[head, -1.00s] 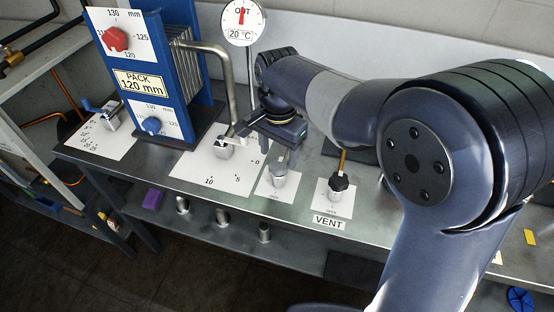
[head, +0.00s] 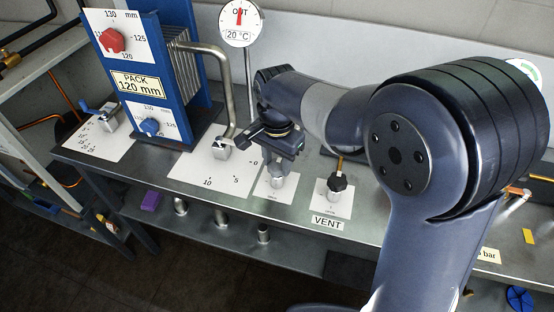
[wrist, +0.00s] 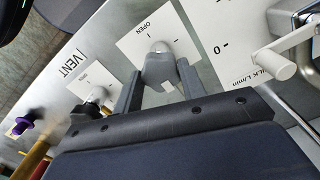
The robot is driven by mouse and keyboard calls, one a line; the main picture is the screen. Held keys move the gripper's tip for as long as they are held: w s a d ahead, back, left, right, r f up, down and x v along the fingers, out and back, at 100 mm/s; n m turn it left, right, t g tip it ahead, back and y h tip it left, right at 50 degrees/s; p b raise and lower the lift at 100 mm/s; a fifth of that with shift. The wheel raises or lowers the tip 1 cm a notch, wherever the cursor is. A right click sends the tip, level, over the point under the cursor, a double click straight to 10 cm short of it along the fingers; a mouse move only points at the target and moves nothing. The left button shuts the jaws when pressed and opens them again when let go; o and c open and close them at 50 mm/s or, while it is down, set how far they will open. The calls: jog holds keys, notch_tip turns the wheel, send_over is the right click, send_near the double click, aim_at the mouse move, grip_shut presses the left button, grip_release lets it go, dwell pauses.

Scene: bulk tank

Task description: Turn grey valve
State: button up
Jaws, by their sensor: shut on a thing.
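The grey valve (head: 277,181) stands on a white plate (head: 268,192) on the metal bench, left of the VENT plate. In the wrist view the grey valve (wrist: 160,68) is a rounded grey knob, and its plate (wrist: 133,42) bears the word OPEN and tick marks. My gripper (head: 280,166) is lowered onto the valve from above. In the wrist view my gripper (wrist: 158,84) has one finger on each side of the knob, shut on it.
A black-knobbed VENT valve (head: 337,182) stands close to the right. To the left are a numbered dial plate (head: 211,171) with a metal lever (head: 221,148), a bent pipe (head: 234,90) and the blue PACK frame (head: 146,85). A gauge (head: 240,22) stands behind.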

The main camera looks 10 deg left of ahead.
jog(key=shift+c, duration=1)
